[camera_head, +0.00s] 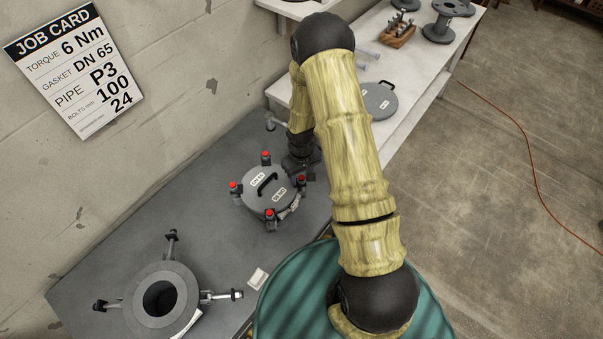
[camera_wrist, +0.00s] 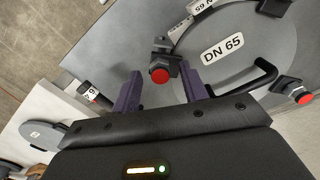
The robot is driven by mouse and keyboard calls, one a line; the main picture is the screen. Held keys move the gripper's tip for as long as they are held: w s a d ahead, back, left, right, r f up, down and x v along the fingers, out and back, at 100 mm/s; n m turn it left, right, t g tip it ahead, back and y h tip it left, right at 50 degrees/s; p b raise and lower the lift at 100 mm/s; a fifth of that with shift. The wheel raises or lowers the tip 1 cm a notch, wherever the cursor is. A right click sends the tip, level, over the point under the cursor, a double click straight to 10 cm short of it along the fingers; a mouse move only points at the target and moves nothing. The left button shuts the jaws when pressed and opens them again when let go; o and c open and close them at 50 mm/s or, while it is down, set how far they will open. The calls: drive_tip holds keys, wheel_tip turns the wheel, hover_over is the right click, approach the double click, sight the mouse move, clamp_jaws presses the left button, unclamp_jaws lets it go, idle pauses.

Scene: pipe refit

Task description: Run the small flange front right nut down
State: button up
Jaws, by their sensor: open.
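The small flange carries a round grey lid (camera_head: 266,190) with a black handle and several red-topped swing bolts around its rim. The lid also shows in the wrist view (camera_wrist: 235,45), with a "DN 65" label. My gripper (camera_head: 303,164) is at the lid's right rim in the head view, partly hidden by my arm. In the wrist view its two purple fingers (camera_wrist: 160,86) are apart and empty. Another red-topped nut (camera_wrist: 303,97) is at the right edge. Contact cannot be told.
A larger open flange (camera_head: 160,301) with swung-out bolts stands at lower left on the grey bench (camera_head: 190,215). A job card (camera_head: 74,70) hangs on the wall. A white table (camera_head: 402,122) at upper right holds a grey disc (camera_head: 379,101), a wooden block and spools.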

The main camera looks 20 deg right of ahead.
drive_tip(key=shift+f, duration=0.15)
drive_tip(key=shift+s, duration=0.15)
drive_tip(key=c, duration=0.3)
clamp_jaws()
